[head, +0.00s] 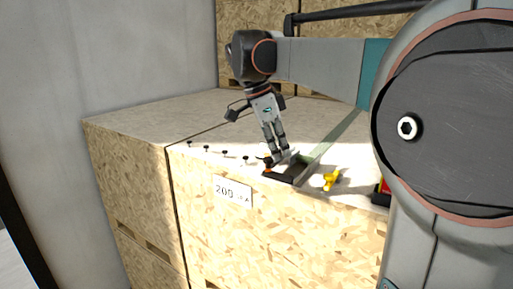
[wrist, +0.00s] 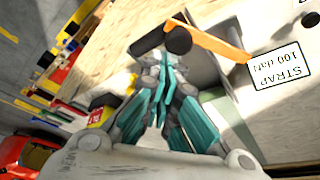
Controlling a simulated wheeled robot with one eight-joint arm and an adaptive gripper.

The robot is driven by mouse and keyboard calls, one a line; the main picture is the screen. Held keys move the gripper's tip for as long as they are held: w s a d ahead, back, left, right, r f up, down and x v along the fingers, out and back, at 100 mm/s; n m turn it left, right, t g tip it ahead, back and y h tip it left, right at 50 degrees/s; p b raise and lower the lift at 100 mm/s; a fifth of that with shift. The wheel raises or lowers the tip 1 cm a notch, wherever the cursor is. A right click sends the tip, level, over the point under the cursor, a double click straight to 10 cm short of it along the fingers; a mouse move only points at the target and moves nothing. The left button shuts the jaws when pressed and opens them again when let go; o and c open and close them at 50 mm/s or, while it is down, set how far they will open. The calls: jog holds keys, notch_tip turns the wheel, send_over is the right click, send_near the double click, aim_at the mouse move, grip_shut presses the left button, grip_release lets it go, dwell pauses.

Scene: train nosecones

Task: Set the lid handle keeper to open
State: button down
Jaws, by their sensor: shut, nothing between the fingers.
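An orange lever (wrist: 212,42), which looks like the lid handle keeper, lies slanted by a black round-ended bar (wrist: 176,40) in the wrist view. In the head view a small orange part (head: 268,161) shows at the left end of a dark fitting (head: 279,175) on the crate top's front edge. My gripper (head: 282,157) points down just above this fitting, with its fingers together and empty. In the wrist view the fingertips (wrist: 158,58) are close to the black bar; I cannot tell whether they touch it. The fingers hide part of the fitting.
A wooden crate (head: 225,215) bears a "200" label (head: 233,191). Several small dark pegs stand along its front edge to the left. A yellow part (head: 331,179) sits right of the fitting. A "STRAP 100 daN" label (wrist: 281,65) is near the lever. A grey wall (head: 150,60) stands left.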

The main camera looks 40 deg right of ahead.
aim_at(267, 159)
jog(key=w+a, duration=0.2)
jog(key=a, duration=0.1)
jog(key=shift+w+a, duration=0.1)
jog(key=shift+a, duration=0.15)
jog(key=shift+w+a, duration=0.65)
jog(key=shift+w, duration=0.35)
jog(key=shift+w+a, duration=0.6)
jog(key=shift+w, duration=0.35)
